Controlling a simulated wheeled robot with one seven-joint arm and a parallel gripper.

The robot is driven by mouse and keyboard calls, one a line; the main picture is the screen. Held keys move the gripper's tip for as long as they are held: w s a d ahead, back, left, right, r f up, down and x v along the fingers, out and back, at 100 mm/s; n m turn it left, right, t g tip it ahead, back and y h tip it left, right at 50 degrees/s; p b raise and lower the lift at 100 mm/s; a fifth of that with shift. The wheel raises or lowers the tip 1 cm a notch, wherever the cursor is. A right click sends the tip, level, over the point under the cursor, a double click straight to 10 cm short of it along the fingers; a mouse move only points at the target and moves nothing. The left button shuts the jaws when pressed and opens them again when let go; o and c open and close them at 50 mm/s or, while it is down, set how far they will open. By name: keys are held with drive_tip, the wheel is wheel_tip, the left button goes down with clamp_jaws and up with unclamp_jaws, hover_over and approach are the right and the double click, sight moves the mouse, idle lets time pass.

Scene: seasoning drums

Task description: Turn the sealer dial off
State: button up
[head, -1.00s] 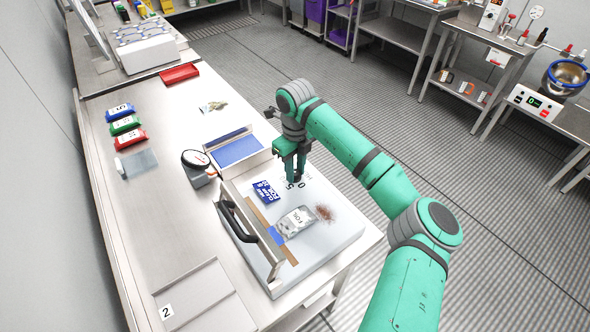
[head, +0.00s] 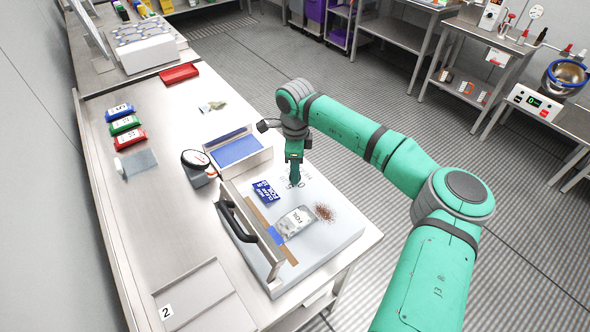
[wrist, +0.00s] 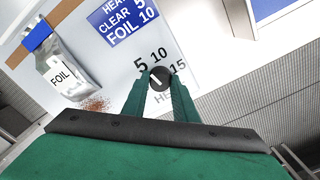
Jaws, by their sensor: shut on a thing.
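The sealer (head: 320,240) is a pale grey block with a long black-handled bar, at the front right of the steel table. Its dial (wrist: 159,78) is a small dark round knob with a white pointer line, on the sealer's top face. The numbers 5, 10 and 15 are printed around it in the wrist view; other markings are hidden by my fingers. My gripper (head: 295,180) points straight down, and its two green fingertips (wrist: 159,88) are shut on the dial from both sides. In the head view the dial is mostly hidden by the fingers.
A foil pouch (head: 295,221) and spilled brown grains (head: 324,212) lie on the sealer. A blue label (head: 265,192) reads about clear and foil settings.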

drive_tip(key=n, duration=0.4)
drive_tip(key=shift+n, duration=0.3)
drive_tip(key=n, duration=0.3)
drive_tip(key=shift+s+a+n, duration=0.1)
drive_tip(key=shift+n, duration=0.3)
drive_tip(key=n, duration=0.3)
drive_tip(key=shift+n, duration=2)
drive_tip(key=o, duration=1.1)
drive_tip(key=shift+c, duration=0.2)
wheel_tip(320, 180, up, 11)
